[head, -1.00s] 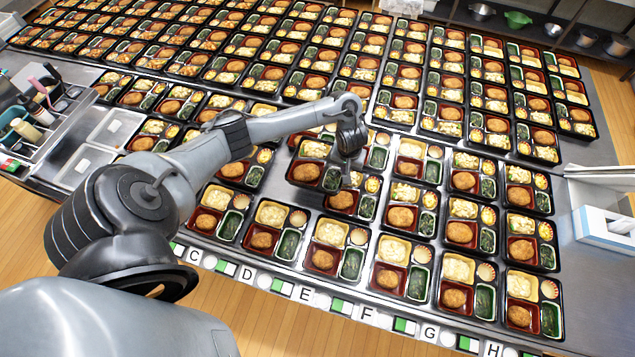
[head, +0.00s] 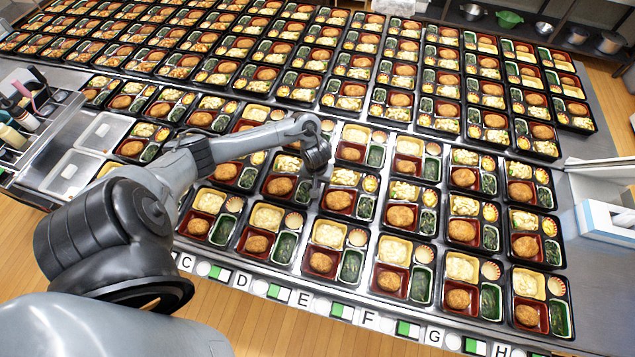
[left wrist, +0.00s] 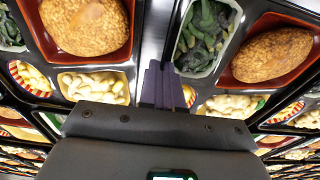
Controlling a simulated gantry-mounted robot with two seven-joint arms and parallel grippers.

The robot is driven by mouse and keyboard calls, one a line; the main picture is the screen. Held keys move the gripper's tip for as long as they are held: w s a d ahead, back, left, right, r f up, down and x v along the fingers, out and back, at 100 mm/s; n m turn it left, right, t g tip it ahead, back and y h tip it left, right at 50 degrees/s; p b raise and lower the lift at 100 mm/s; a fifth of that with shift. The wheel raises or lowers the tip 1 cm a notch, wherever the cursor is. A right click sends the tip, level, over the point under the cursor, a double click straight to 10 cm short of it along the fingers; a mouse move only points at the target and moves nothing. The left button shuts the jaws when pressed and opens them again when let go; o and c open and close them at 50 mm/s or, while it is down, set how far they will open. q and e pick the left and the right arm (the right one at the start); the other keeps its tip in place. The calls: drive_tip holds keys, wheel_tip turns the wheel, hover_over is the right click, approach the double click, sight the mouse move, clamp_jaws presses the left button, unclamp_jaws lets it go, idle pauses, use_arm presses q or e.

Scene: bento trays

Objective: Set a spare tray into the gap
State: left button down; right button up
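My left gripper (head: 314,192) is low over the tray rows, at the right-hand side of a bento tray (head: 278,199). That tray holds rice, a croquette, greens and a small yellow cup. In the left wrist view, the gripper's fingers (left wrist: 163,85) are close together at this tray's edge (left wrist: 225,80), and they look shut on it. A neighbouring tray (head: 338,216) lies close on the other side of the fingers. The held tray sits in line with its row in the head view; I cannot tell whether it rests on the table. My right gripper is not in view.
Trays stand in close rows all around, leaving narrow strips between them. A strip of lettered labels (head: 367,318) runs along the front edge.

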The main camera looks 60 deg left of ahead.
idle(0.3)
use_arm(q)
drive_tip(key=c, duration=1.6)
unclamp_jaws()
drive_tip(key=shift+f, duration=0.15)
drive_tip(key=shift+w, duration=0.1)
wheel_tip(320, 180, up, 11)
drive_tip(key=p, duration=0.5)
drive_tip(key=d+m+t+h, duration=0.3)
drive_tip(key=d+m, duration=0.5)
drive_tip(key=d, duration=1.3)
drive_tip(key=s+d+r+m, duration=0.1)
drive_tip(key=s+r, duration=0.1)
drive_tip(key=s, duration=0.2)
drive_tip(key=s+d+r+m+y, duration=0.1)
drive_tip(key=s+r, duration=0.2)
drive_tip(key=s, duration=0.1)
drive_tip(key=s+d+r+m, duration=0.1)
drive_tip(key=s+d+r, duration=0.1)
drive_tip(key=s, duration=0.2)
drive_tip(key=shift+s+d+r+y+p, duration=0.1)
drive_tip(key=shift+s+r+y+p, duration=0.25)
drive_tip(key=shift+s+r+y, duration=0.05)
